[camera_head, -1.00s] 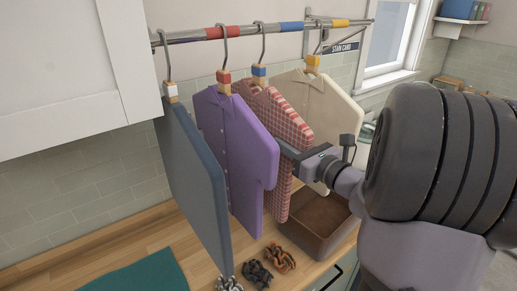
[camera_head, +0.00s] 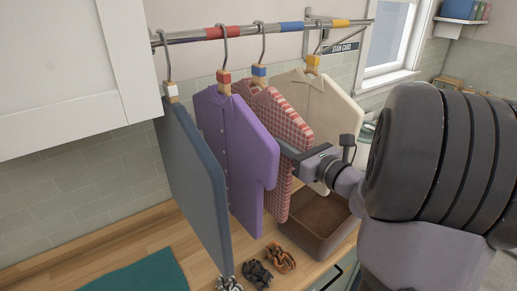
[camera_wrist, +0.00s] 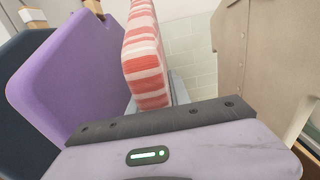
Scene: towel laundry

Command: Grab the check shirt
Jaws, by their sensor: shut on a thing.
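The red-and-white check shirt (camera_head: 283,118) hangs from the rail on a hanger with a blue-marked wooden block, between the purple shirt (camera_head: 238,145) and the cream shirt (camera_head: 322,98). My gripper (camera_head: 289,149) reaches in from the right and is shut on the check shirt's near edge. In the wrist view the check shirt (camera_wrist: 146,60) rises just beyond my gripper's body, with the purple shirt (camera_wrist: 85,65) to its left and the cream shirt (camera_wrist: 262,50) to its right. My fingertips are mostly hidden there.
A dark blue-grey garment (camera_head: 197,185) hangs at the left of the metal rail (camera_head: 188,38), which has red, blue and yellow bands. A brown bin (camera_head: 318,232) stands below. Knotted cloths (camera_head: 279,257) and a teal mat (camera_head: 140,276) lie on the wooden counter.

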